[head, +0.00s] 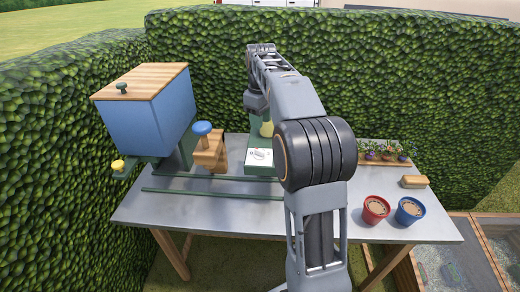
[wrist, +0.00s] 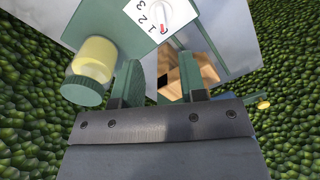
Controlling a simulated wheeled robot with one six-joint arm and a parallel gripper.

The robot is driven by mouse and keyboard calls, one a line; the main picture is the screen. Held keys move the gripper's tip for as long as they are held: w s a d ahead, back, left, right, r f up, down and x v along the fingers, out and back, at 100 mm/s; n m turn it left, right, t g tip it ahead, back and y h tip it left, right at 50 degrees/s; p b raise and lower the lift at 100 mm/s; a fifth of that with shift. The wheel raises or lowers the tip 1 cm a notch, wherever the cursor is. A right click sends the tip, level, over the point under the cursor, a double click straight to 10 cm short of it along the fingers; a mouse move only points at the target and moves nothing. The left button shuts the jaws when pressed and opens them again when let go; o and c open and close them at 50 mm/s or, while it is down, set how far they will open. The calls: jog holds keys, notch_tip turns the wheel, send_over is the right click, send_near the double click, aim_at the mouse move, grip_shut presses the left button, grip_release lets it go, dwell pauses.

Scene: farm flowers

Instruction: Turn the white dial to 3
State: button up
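The white dial (head: 260,154) sits on the front of a green machine (head: 262,170) on the table, partly behind my arm. In the wrist view the dial (wrist: 158,13) is at the top, cut by the frame edge, on a white plate with the numbers 1, 2 and 3. A red mark on the dial is at its lower end, near what looks like 0. My gripper (wrist: 159,82) is open, with its two green fingers apart and nothing between them. The fingers are apart from the dial in that view. In the head view the fingertips cannot be made out.
A yellow cylinder with a green cap (wrist: 93,62) sticks out beside the dial plate. A blue box with a wooden lid (head: 150,115) and a wooden stand with a blue knob (head: 207,150) are left. Red (head: 375,210) and blue pots (head: 409,210) stand right. Hedges surround the table.

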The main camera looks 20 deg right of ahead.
aim_at(259, 153)
notch_tip(259, 153, down, 12)
jog(key=shift+r+b, duration=0.2)
jog(key=shift+b, duration=0.1)
jog(key=shift+c, duration=0.3)
grip_shut()
